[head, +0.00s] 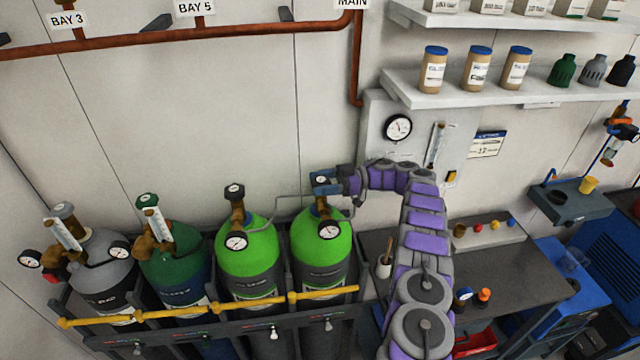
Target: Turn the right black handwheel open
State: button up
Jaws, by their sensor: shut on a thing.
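Two bright green cylinders stand side by side in the rack. The left one (246,262) has a brass valve topped by a black handwheel (234,191) and a white gauge (236,241). The right one (322,252) has a similar gauge (327,228) below its valve. My gripper (322,181) is at the top of the right cylinder's valve, reached from the right side. It is shut on the right black handwheel, which is mostly hidden by the jaws. How far the wheel is turned cannot be seen.
A grey cylinder (100,265) and a dark green cylinder (172,255) stand to the left. A yellow bar (200,306) runs across the rack front. A wall panel with a gauge (398,128) is behind my arm. A bench (520,268) and shelves (500,88) are at the right.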

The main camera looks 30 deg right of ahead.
jog(key=shift+w+d+r, duration=0.1)
jog(key=shift+w+r, duration=0.05)
jog(key=shift+r, duration=0.3)
jog(key=o, duration=1)
jog(key=shift+d+f, duration=0.15)
jog(key=shift+d, duration=0.1)
jog(key=shift+o, duration=0.2)
jog(key=shift+a+f, duration=0.15)
